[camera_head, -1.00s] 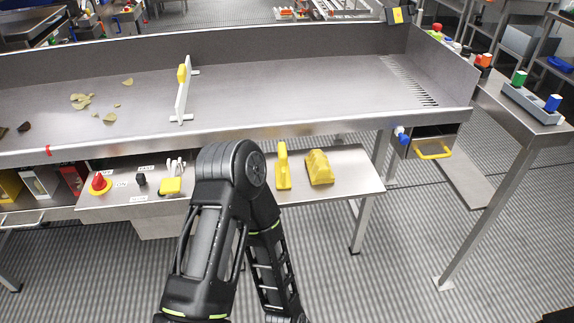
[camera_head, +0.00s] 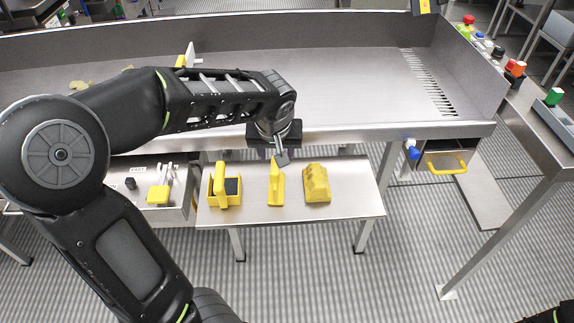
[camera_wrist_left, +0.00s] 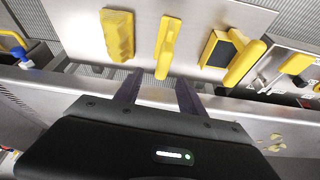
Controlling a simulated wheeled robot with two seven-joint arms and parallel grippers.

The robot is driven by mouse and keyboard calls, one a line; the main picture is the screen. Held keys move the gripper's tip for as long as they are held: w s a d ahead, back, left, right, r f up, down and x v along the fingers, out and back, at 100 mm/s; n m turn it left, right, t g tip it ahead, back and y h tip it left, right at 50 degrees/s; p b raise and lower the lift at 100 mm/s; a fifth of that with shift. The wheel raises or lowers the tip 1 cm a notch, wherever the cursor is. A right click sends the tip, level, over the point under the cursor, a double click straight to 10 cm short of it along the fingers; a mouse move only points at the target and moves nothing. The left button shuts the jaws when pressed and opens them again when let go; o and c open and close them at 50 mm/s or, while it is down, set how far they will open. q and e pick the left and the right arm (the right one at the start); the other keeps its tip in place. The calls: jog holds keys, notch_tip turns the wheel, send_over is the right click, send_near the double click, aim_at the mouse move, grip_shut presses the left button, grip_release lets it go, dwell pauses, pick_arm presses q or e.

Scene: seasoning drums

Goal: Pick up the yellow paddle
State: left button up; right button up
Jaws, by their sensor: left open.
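The yellow paddle (camera_head: 276,187), which I take to be the slim middle yellow tool, stands on the steel side shelf (camera_head: 350,200). In the left wrist view the paddle (camera_wrist_left: 166,45) lies just beyond the fingertips, roughly in line with the gap between them. My left gripper (camera_head: 281,158) is above the paddle's far end in the head view, near the table's front edge. Its two fingers (camera_wrist_left: 160,88) are apart with nothing between them. The exact height gap to the paddle cannot be told. My right gripper is not in view.
A yellow tool with a black pad (camera_head: 224,186) stands left of the paddle, and a ridged yellow block (camera_head: 316,184) stands to its right. The big steel table's front rim (camera_head: 400,133) runs behind the shelf. A control box with a yellow piece (camera_head: 158,194) is further left.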

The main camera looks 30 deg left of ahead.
aim_at(275, 164)
pick_arm(q)
jog(key=shift+s+r, duration=0.3)
jog(key=shift+s, duration=0.35)
jog(key=shift+w+f, duration=0.25)
jog(key=shift+f, duration=0.1)
jog(key=shift+x, duration=1.1)
jog(key=shift+p+x, duration=0.6)
jog(key=shift+x, duration=2)
jog(key=shift+r, duration=0.1)
grip_shut()
